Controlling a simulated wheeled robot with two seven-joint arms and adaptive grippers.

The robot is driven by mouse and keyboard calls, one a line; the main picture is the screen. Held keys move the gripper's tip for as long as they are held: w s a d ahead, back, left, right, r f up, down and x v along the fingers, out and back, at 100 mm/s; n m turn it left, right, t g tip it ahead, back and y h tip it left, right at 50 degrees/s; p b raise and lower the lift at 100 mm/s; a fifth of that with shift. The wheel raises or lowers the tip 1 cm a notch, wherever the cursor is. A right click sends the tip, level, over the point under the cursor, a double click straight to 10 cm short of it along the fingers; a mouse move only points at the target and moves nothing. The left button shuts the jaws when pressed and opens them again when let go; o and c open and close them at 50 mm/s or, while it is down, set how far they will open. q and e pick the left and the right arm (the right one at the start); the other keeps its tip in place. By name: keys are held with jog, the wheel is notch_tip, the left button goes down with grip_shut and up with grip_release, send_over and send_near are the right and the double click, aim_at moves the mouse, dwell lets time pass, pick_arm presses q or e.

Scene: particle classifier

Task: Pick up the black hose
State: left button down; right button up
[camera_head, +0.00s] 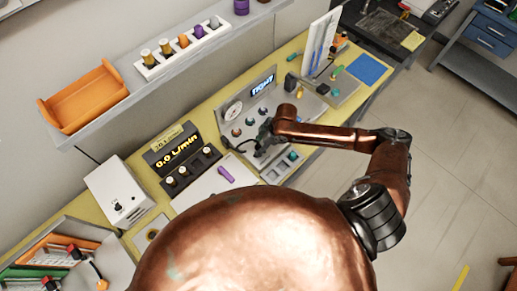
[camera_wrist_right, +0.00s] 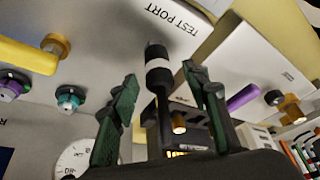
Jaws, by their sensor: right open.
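The black hose (camera_wrist_right: 158,72) has a thick end with a white band and lies between my right gripper's two fingers in the right wrist view. Its tip is by a panel lettered TEST PORT (camera_wrist_right: 172,18). My right gripper (camera_head: 262,148) is over the gauge panel on the bench in the head view. In the wrist view its two green-padded fingers stand apart on either side of the hose, with gaps visible. In the head view the hose is a thin dark curve (camera_head: 243,146) beside the gripper, partly hidden. My left gripper is out of view.
The panel has a dial gauge (camera_head: 233,110) and coloured knobs close to the gripper. A black flow meter box (camera_head: 180,160) and a purple piece (camera_head: 225,174) are to the left. A shelf holds an orange tray (camera_head: 84,97). A blue mat (camera_head: 366,69) lies at the far right.

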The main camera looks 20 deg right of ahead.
jog(key=shift+c, duration=0.5)
grip_shut()
jog(key=shift+r, duration=0.15)
jog(key=shift+w+r, duration=0.1)
jog(key=shift+r, duration=0.15)
notch_tip(320, 180, up, 2)
jog(key=shift+r+b, duration=0.1)
jog(key=shift+b, duration=0.25)
jog(key=s+d+r+p, duration=0.2)
jog(key=s+d+r, duration=0.1)
jog(key=s+r, duration=0.7)
jog(key=s, duration=0.4)
jog(key=shift+p, duration=0.4)
